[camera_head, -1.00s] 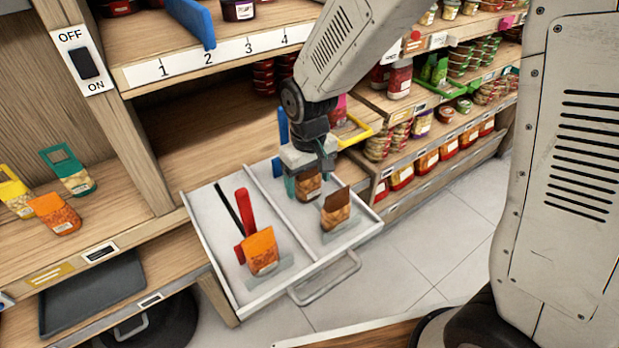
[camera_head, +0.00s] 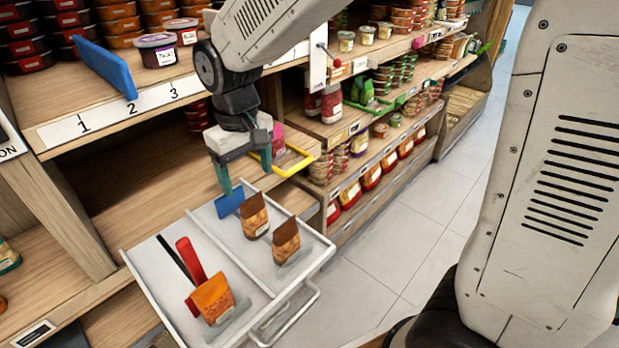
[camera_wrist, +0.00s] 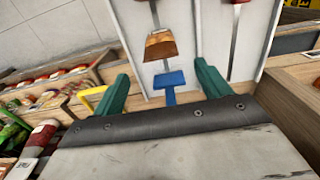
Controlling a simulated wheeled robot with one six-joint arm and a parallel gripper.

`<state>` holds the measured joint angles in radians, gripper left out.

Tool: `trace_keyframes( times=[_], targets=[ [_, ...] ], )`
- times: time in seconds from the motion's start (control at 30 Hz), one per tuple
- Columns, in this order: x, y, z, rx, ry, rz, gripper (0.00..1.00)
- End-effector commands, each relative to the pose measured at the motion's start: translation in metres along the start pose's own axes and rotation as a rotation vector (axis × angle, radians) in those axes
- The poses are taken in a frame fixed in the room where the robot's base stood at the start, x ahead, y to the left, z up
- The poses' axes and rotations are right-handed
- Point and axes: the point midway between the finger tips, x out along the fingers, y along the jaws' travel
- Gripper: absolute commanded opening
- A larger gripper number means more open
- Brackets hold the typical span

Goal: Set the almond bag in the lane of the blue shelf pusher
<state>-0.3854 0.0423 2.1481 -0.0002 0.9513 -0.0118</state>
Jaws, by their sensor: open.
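A pulled-out white drawer (camera_head: 165,242) has two lanes split by a thin divider. In the right lane the blue shelf pusher (camera_head: 229,201) stands at the back; it also shows in the wrist view (camera_wrist: 169,86). Two brown-topped bags stand upright in that lane, a rear one (camera_head: 254,217) just in front of the pusher and a front one (camera_head: 286,243). I cannot read which is the almond bag. The wrist view clearly shows one brown bag (camera_wrist: 160,46). My gripper (camera_head: 244,168) is open and empty, above and behind the rear bag, near the blue pusher.
The left lane holds a red pusher (camera_head: 190,262) and an orange bag (camera_head: 212,298). A yellow-framed item (camera_head: 285,160) sits on the shelf right of my gripper. A numbered shelf edge (camera_head: 85,125) is close on the left. Floor (camera_head: 385,270) is clear at the right.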

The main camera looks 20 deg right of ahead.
Motion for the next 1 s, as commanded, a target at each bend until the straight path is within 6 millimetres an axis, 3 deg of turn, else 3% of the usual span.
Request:
trace_keyframes(
  times=[0.17,0.27,0.5,0.7,0.83,1.0],
  targets=[
    [-0.009,0.008,0.011,0.019,0.008,0.000,0.76],
    [-0.028,0.023,0.036,0.061,0.024,0.001,0.76],
    [-0.070,0.060,0.142,0.216,0.070,0.010,0.76],
    [-0.077,0.068,0.221,0.333,0.099,0.019,0.76],
    [-0.075,0.067,0.250,0.379,0.109,0.024,0.76],
    [-0.072,0.068,0.264,0.400,0.113,0.026,0.76]
  ],
)
